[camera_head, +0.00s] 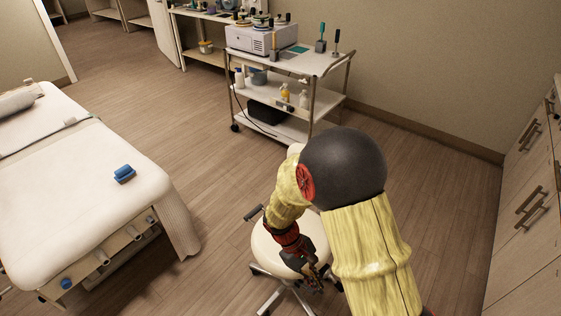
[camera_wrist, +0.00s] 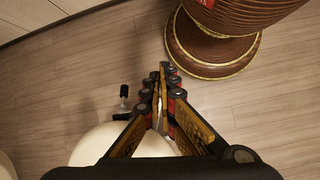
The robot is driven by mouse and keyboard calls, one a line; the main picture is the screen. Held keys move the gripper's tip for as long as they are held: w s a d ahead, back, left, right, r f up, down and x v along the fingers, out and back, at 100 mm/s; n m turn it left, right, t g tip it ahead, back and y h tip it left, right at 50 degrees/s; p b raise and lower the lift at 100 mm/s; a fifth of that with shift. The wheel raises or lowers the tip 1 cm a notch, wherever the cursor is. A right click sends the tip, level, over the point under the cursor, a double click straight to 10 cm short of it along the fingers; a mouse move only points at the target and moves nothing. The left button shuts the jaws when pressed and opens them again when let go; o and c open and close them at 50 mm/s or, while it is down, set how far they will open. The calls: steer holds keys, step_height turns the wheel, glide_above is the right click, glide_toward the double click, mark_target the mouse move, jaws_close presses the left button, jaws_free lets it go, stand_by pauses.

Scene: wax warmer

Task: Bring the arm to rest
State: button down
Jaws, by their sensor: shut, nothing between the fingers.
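My gripper (camera_head: 312,274) hangs down at the end of my bent arm, over the cream seat of a wheeled stool (camera_head: 266,247) in the head view. In the wrist view my gripper (camera_wrist: 162,72) has its fingertips together with nothing between them. The stool seat (camera_wrist: 95,146) shows below and behind the fingers there. I cannot tell whether the gripper touches the stool. My forearm and elbow hide part of the stool and the floor in the head view.
A wheeled trolley (camera_head: 313,68) with a wax warmer (camera_head: 250,40) and bottles stands at the back. A treatment bed (camera_head: 80,190) with a blue item (camera_head: 124,174) is at left. Wooden drawers (camera_head: 530,200) line the right. Floor between bed and trolley is clear.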

steer(key=s+d+r+m+t+y+p, duration=0.1)
steer(key=s+d+r+m+t, duration=0.1)
steer(key=r, duration=1)
steer(key=s+d+r+m+t+y+p, duration=0.1)
steer(key=s+d+r+m+t+y, duration=0.1)
steer(key=r, duration=1)
steer(key=s+d+r+m+t+y+p, duration=0.1)
steer(key=s+d+r+m+t+y, duration=0.1)
steer(key=r, duration=1)
steer(key=s+d+m+t, duration=0.1)
steer(key=s+m+t, duration=0.1)
steer(key=s+t, duration=0.1)
steer(key=shift+s+d+r, duration=0.4)
steer(key=shift+s, duration=0.25)
